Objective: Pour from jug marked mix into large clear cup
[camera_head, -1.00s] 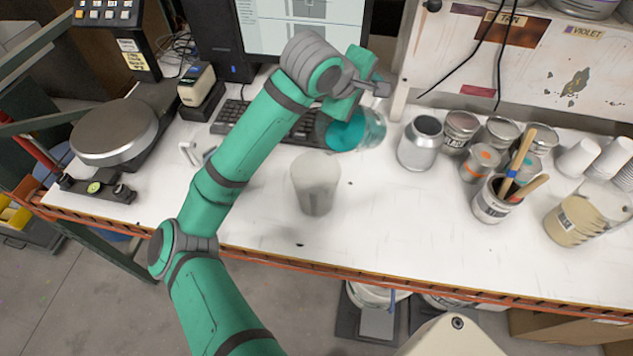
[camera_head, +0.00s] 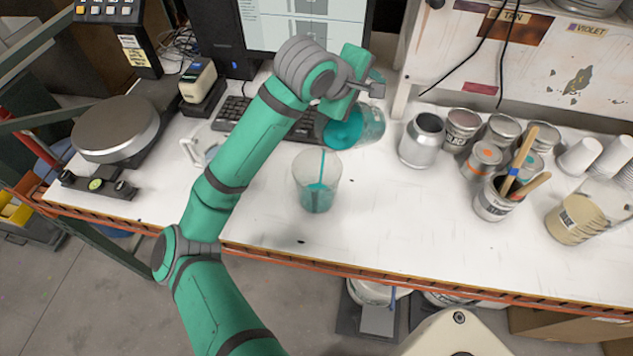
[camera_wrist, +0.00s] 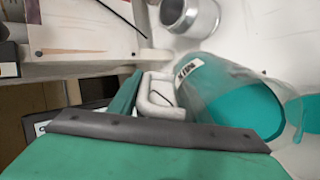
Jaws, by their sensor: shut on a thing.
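A clear jug (camera_head: 366,128) holding teal liquid is tilted on its side above the bench, its mouth towards the lower left. In the wrist view the jug (camera_wrist: 225,85) shows a small label and its pale handle. My gripper (camera_head: 362,88) is shut on the jug; its fingertips are partly hidden. The large clear cup (camera_head: 318,182) stands upright on the white bench, below and left of the jug. A thin teal stream falls from the jug's mouth into the cup, and teal liquid lies in the cup's lower part.
An open metal can (camera_head: 423,140) and several paint tins stand right of the jug. A brush pot (camera_head: 492,199) and paper cups are further right. A keyboard (camera_head: 232,113) lies behind my arm, and a round scale (camera_head: 115,128) is at left.

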